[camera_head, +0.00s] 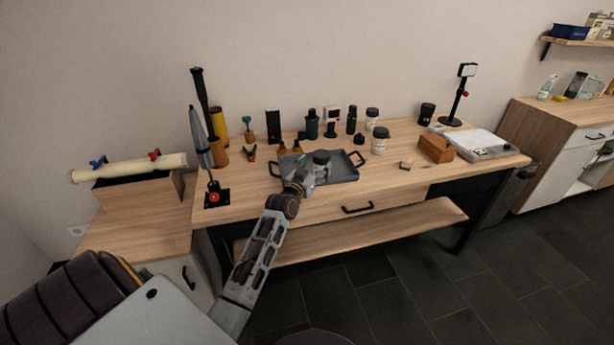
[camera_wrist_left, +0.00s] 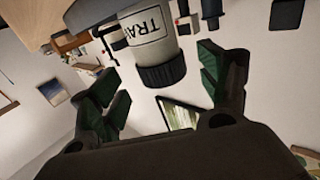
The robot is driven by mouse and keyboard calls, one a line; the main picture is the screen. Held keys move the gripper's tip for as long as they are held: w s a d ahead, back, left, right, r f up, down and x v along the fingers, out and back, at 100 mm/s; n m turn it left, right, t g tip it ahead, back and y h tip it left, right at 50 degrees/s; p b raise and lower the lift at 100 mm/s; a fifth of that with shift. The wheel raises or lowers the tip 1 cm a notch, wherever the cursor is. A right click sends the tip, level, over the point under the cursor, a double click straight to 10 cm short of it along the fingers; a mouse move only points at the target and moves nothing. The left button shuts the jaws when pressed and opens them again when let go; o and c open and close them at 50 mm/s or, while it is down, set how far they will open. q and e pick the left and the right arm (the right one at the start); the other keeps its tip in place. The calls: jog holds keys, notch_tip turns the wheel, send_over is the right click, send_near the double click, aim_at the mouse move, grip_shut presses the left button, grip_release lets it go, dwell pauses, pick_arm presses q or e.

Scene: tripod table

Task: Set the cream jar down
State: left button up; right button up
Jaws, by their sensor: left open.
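My right gripper is out of view.
The wooden table (camera_head: 395,175) has bottles and cups along its back. A black stand with a red knob (camera_head: 214,195) is at the left front. The right front is mostly clear.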

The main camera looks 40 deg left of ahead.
pick_arm(q)
jog(key=s, duration=0.6)
jog(key=shift+d, duration=0.45)
dwell(1.1)
